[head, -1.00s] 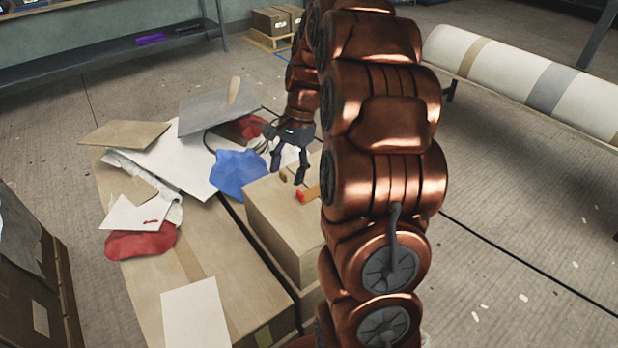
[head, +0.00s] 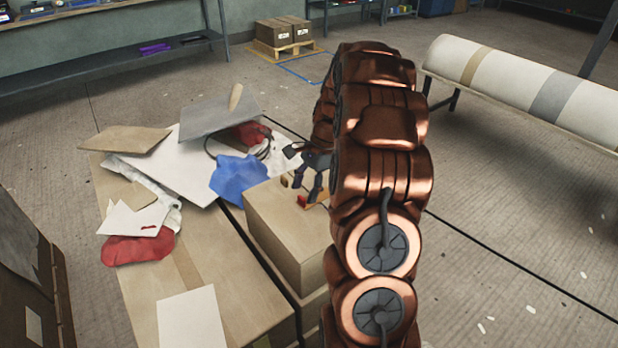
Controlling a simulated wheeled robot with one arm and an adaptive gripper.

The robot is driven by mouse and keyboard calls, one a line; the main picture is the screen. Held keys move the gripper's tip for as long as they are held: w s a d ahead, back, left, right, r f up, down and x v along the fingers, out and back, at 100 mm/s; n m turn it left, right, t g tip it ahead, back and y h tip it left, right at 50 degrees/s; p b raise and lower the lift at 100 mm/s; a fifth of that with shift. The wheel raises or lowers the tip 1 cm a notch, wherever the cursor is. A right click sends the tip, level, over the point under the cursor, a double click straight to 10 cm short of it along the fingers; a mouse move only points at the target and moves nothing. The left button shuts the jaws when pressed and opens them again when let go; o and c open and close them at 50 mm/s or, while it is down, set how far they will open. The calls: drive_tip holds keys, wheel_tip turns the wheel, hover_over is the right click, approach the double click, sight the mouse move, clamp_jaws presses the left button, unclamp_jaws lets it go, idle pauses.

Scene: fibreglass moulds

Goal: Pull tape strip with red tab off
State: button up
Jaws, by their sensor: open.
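The red tab (head: 302,201) shows at the top of the cardboard box (head: 285,235), at the end of an orange-tan tape strip (head: 318,197) that runs right until my arm hides it. My gripper (head: 308,192) is open, its dark fingers pointing down just over the box top, close to the red tab. I cannot tell whether a finger touches the tab. My copper arm covers the right part of the box and most of the strip.
A blue cloth (head: 238,177) and a grey panel (head: 218,115) lie behind the box. White sheets, board pieces and a red cloth (head: 138,247) cover the larger carton (head: 245,300) at left. A large roll (head: 530,90) lies on a stand at back right.

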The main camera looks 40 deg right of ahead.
drive_tip(key=shift+x, duration=1.4)
clamp_jaws()
